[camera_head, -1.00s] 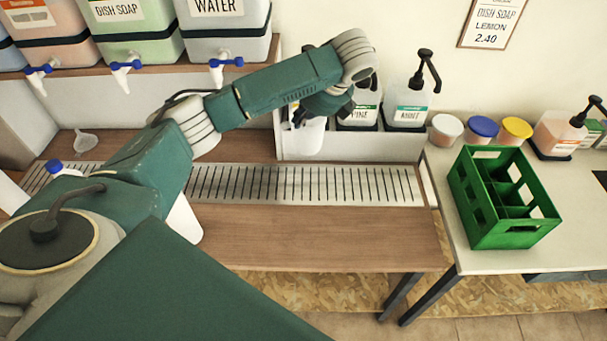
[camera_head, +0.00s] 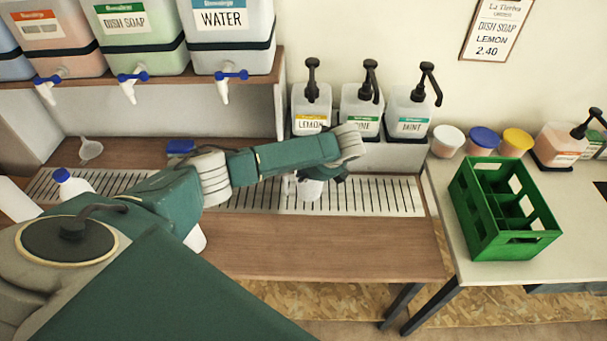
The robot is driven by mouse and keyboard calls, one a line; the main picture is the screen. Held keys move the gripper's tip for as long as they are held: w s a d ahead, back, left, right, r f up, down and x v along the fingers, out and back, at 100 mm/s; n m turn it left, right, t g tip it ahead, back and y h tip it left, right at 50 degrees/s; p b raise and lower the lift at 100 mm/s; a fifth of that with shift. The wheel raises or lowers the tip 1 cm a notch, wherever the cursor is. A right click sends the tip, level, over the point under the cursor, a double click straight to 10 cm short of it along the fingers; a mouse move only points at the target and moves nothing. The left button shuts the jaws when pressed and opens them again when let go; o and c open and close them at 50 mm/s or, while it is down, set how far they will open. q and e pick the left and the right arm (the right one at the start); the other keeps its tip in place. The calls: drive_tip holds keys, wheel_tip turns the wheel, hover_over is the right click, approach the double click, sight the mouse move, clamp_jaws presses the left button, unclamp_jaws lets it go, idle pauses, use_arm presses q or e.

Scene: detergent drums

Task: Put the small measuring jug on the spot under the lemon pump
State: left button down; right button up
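The lemon pump (camera_head: 311,108) is a white drum with a yellow-banded label and a dark pump head, leftmost of three on the raised ledge. My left gripper (camera_head: 318,178) is low over the slotted drip grate (camera_head: 375,195), in front of and below the lemon pump. It appears shut on the small white measuring jug (camera_head: 311,190), which is partly hidden by the gripper. The jug looks upright at the grate; I cannot tell whether it touches it. The spot under the pump is not clearly visible. My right gripper is not in view.
The pine pump (camera_head: 361,112) and mint pump (camera_head: 409,112) stand right of the lemon one. A green crate (camera_head: 515,240) and lidded tubs (camera_head: 482,138) are on the right table. A funnel (camera_head: 90,150) and blue-capped bottle (camera_head: 72,186) are left. The wooden front (camera_head: 330,245) is clear.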

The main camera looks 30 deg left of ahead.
use_arm(q)
drive_tip(key=shift+f, duration=0.2)
drive_tip(key=c, duration=2)
unclamp_jaws()
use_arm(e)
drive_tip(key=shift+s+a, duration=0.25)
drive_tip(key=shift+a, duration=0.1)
use_arm(q)
drive_tip(key=shift+r, duration=0.15)
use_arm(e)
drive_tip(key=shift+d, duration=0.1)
use_arm(q)
drive_tip(key=b+v, duration=0.1)
drive_tip(key=v, duration=1.1)
drive_tip(key=shift+r, duration=0.1)
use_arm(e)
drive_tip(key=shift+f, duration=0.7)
